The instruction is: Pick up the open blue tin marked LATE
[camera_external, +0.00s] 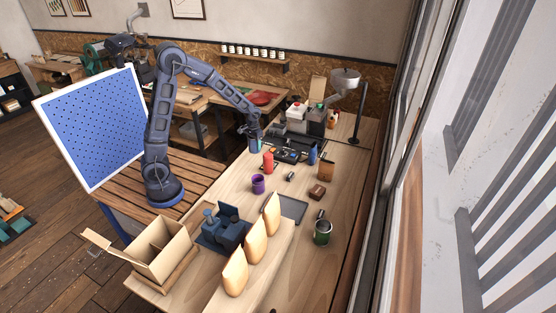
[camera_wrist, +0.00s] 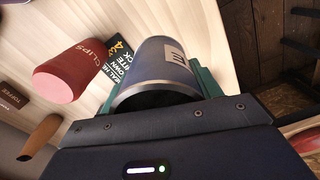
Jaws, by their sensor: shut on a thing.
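My gripper (camera_wrist: 160,95) is shut on a blue tin (camera_wrist: 165,65) in the wrist view, with a teal finger on each side of it. The tin has a metal rim facing me and a white label on its side; only part of a dark letter shows, so I cannot read the marking. I cannot see inside the tin. In the external view my gripper (camera_external: 256,148) is low over the far left part of the long wooden table, and the tin is mostly hidden there. I cannot tell whether it touches the table.
A red can marked CLIPS (camera_wrist: 68,72) stands close beside the tin, with a dark lettered card (camera_wrist: 118,62) between them.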

